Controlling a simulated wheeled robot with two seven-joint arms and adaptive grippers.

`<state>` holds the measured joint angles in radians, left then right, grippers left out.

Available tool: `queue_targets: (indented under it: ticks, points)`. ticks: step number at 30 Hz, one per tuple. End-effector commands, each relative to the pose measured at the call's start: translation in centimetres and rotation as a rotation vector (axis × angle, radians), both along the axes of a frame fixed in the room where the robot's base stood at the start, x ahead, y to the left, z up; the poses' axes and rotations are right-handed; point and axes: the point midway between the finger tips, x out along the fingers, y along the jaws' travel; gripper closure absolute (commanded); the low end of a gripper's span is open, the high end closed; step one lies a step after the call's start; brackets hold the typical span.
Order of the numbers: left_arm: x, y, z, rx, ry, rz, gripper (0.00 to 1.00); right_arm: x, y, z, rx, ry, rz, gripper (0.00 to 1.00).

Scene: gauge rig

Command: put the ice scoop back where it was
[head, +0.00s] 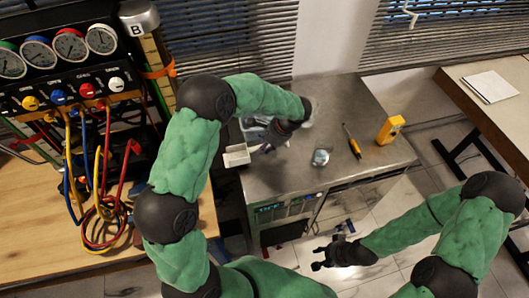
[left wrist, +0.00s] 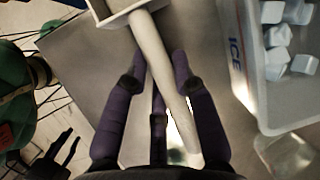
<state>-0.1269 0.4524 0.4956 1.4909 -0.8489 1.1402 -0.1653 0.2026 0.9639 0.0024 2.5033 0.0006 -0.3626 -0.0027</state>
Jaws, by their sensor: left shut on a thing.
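The pale ice scoop shows its boxy head (head: 236,155) at the left edge of the grey counter in the head view. In the left wrist view its long handle (left wrist: 163,75) runs between the purple fingers of my left gripper (left wrist: 160,75), which is shut on it. The scoop head (left wrist: 115,8) is at the top, cut by the frame. The ice bin (left wrist: 243,75), marked ICE, lies right of the gripper with several cubes inside; in the head view it is partly hidden behind my left gripper (head: 268,143). My right gripper (head: 325,255) is low over the floor, open and empty.
A clear glass (head: 320,157), a screwdriver (head: 352,142) and a yellow device (head: 390,129) stand or lie on the counter (head: 345,100). The gauge rig (head: 60,60) with coiled hoses is at left. A desk with paper (head: 490,86) is at right.

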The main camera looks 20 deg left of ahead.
Motion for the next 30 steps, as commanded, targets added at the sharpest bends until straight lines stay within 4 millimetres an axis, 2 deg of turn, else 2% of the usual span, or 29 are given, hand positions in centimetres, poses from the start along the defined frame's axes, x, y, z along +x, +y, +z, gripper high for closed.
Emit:
queue_targets:
  ticks: [3,9,21,22,24,30]
  points:
    - [0.6,0.3,-1.3,-0.001,0.002,0.001,1.00,0.0,0.0,-0.4,0.000,0.000,0.000,0.60]
    - [0.5,0.2,-3.8,0.000,0.001,0.001,1.00,0.0,0.0,-1.2,0.000,0.000,0.000,0.60]
    - [0.5,0.2,-4.2,0.000,0.000,0.001,1.00,0.0,0.0,-1.4,0.000,0.000,0.000,0.60]
    - [0.5,0.2,-4.1,0.000,0.000,0.001,0.65,0.0,0.0,-1.3,0.000,0.000,0.000,0.60]
    - [0.5,0.2,-4.1,0.000,0.000,0.001,0.50,0.0,0.0,-1.3,0.000,0.000,0.000,0.60]
    - [0.5,0.2,-4.0,-0.001,0.000,0.001,0.50,0.0,0.0,-1.3,0.000,0.000,0.000,0.60]
